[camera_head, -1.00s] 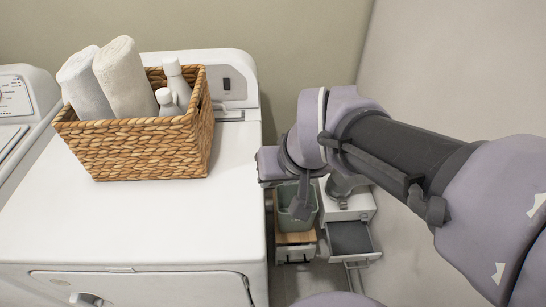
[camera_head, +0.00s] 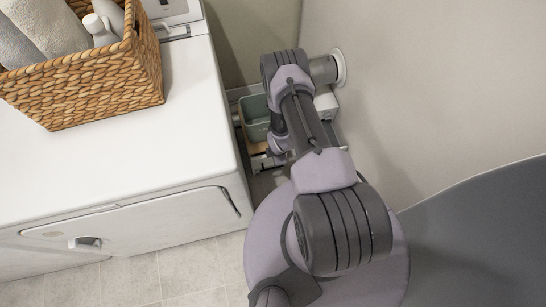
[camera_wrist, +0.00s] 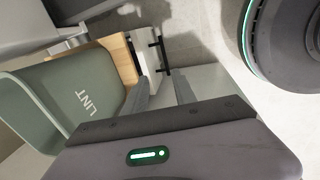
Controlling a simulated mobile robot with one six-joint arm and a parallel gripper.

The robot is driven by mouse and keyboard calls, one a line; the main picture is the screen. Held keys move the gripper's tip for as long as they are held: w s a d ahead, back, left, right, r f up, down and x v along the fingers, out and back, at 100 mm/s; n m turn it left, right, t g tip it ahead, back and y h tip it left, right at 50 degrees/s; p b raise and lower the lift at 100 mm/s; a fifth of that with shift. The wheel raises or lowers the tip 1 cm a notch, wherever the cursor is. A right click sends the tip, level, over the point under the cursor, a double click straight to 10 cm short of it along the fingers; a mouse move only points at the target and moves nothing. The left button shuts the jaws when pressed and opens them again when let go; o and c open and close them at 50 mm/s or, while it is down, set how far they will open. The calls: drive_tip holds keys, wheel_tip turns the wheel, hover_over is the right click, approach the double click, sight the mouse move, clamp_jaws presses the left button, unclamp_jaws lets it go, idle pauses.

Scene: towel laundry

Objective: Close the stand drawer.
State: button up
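In the wrist view the stand shows a light wooden top (camera_wrist: 117,50) and a white drawer front (camera_wrist: 148,48) with dark handle parts (camera_wrist: 162,55). A narrow dark strip lies between wood and white front; I cannot tell how far the drawer is out. In the head view my arm hides most of the stand, leaving a bit of wood beside the washer. My gripper (camera_wrist: 164,82) points at the drawer front area, its two fingers apart with nothing seen between them. I cannot tell whether it touches the front.
A green bin marked LINT (camera_wrist: 80,100) stands beside the wood; it also shows in the head view (camera_head: 255,118). A white machine (camera_head: 120,140) with a wicker basket (camera_head: 95,80) borders the left. A wall (camera_head: 430,100) is close on the right. Tiled floor (camera_head: 190,265) is in front.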

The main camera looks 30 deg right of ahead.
sight(274, 168)
drive_tip(key=b+x, duration=0.3)
drive_tip(key=x, duration=0.3)
drive_tip(key=s+b+x, duration=0.1)
drive_tip(key=b+x, duration=0.2)
drive_tip(key=x, duration=0.3)
drive_tip(key=b+x, duration=0.3)
drive_tip(key=x, duration=0.3)
drive_tip(key=shift+s+f, duration=0.15)
drive_tip(key=shift+f, duration=0.05)
clamp_jaws()
drive_tip(key=shift+a, duration=0.1)
idle(0.3)
